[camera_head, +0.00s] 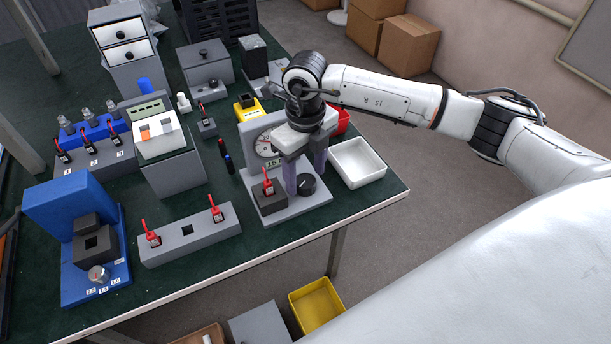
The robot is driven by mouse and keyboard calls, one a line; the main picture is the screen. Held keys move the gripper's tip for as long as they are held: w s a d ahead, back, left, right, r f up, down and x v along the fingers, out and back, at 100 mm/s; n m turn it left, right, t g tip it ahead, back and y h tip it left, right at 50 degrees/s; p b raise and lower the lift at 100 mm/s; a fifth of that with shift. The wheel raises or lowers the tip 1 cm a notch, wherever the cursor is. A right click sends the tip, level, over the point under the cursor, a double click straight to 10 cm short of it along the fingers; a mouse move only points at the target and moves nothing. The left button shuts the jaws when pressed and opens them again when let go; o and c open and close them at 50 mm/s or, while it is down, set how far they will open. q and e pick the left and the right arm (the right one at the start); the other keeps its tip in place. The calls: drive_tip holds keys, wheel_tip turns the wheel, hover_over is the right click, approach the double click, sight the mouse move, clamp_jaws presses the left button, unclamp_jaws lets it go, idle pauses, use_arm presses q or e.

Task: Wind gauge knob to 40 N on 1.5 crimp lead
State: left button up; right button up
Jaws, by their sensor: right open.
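The pull gauge (252,142) stands near the table's right end, with a round dial (265,147), a small green display (274,163) and a grey base plate. Its black knob (307,185) sits on the base at the right. A red crimp lead (268,184) stands in the dark block (270,202) left of the knob; its size marking is too small to read. My right gripper (305,188) points down over the base, open, its fingers by the knob; contact cannot be told. The gripper partly hides the dial. My left gripper is not in view.
A white tray (358,163) and a red bin (341,122) lie right of the gauge. A grey holder (190,235) with two red leads and a blue crimping fixture (75,205) stand left. The table's front edge is close.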

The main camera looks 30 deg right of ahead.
sight(306, 181)
wheel_tip(306, 181, up, 9)
drive_tip(key=shift+f+b, duration=0.15)
drive_tip(key=shift+b, duration=0.15)
drive_tip(key=shift+s+f, duration=0.1)
idle(0.4)
